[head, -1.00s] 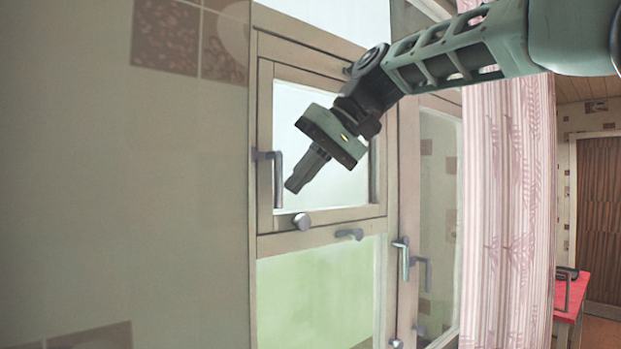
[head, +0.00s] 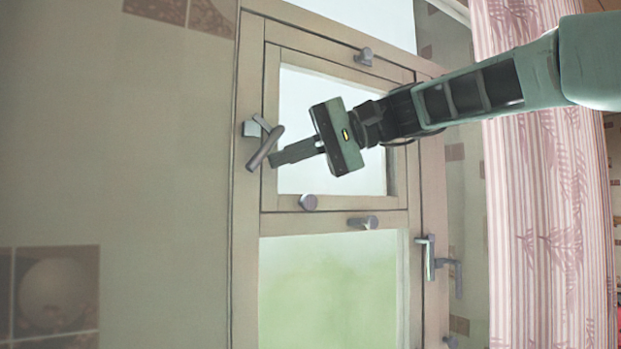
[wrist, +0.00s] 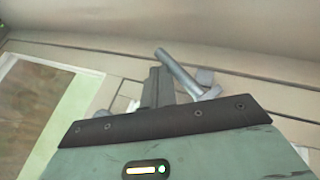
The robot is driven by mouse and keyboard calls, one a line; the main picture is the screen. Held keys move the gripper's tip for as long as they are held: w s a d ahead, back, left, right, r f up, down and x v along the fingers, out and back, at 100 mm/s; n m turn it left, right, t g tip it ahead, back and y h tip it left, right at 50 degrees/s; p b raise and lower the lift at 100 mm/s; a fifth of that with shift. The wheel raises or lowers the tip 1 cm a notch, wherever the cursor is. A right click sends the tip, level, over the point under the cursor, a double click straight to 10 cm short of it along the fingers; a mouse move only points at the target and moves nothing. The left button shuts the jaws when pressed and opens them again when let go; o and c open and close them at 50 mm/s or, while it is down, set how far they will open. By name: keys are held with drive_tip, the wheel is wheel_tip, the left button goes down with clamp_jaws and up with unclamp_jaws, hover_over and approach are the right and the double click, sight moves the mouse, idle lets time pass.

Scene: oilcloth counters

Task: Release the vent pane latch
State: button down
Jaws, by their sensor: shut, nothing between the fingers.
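The vent pane (head: 362,178) is the small upper window in a beige wooden frame. Its latch (head: 265,146) is a grey handle on the left side of that frame, tilted with its lower end toward the left. My gripper (head: 272,161) is shut and empty, with its fingertips at the right side of the handle, very near or touching it. In the wrist view the latch handle (wrist: 180,74) slants just beside the shut fingers (wrist: 158,86). The exact contact cannot be told.
Another fitting (head: 364,56) is on the top frame. A larger window handle (head: 429,258) is at lower right, beside a pink curtain (head: 545,190). Bare wall (head: 120,150) lies left.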

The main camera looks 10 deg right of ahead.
drive_tip(key=a+m+y+b, duration=0.1)
drive_tip(key=y+b, duration=0.1)
drive_tip(key=b, duration=0.3)
drive_tip(key=a+m+t+y+b, duration=0.1)
drive_tip(key=y+b, duration=0.2)
drive_tip(key=b, duration=0.2)
drive_tip(key=s+a+m+y+b, duration=0.1)
drive_tip(key=m+y+b, duration=0.1)
drive_tip(key=b, duration=0.3)
drive_tip(key=shift+r, duration=0.1)
drive_tip(key=y+b, duration=0.1)
drive_tip(key=r+m+t+b, duration=0.1)
drive_tip(key=b, duration=0.1)
drive_tip(key=shift+s+a+y, duration=0.1)
drive_tip(key=shift+a+y, duration=0.15)
drive_tip(key=shift+y, duration=0.15)
drive_tip(key=shift+r+t+b, duration=0.2)
drive_tip(key=shift+t+b, duration=0.1)
drive_tip(key=shift+f, duration=0.1)
drive_tip(key=b, duration=0.7)
approach(265, 144)
drive_tip(key=f, duration=0.1)
drive_tip(key=s+f, duration=0.2)
drive_tip(key=shift+d+f, duration=0.2)
drive_tip(key=shift+f, duration=0.15)
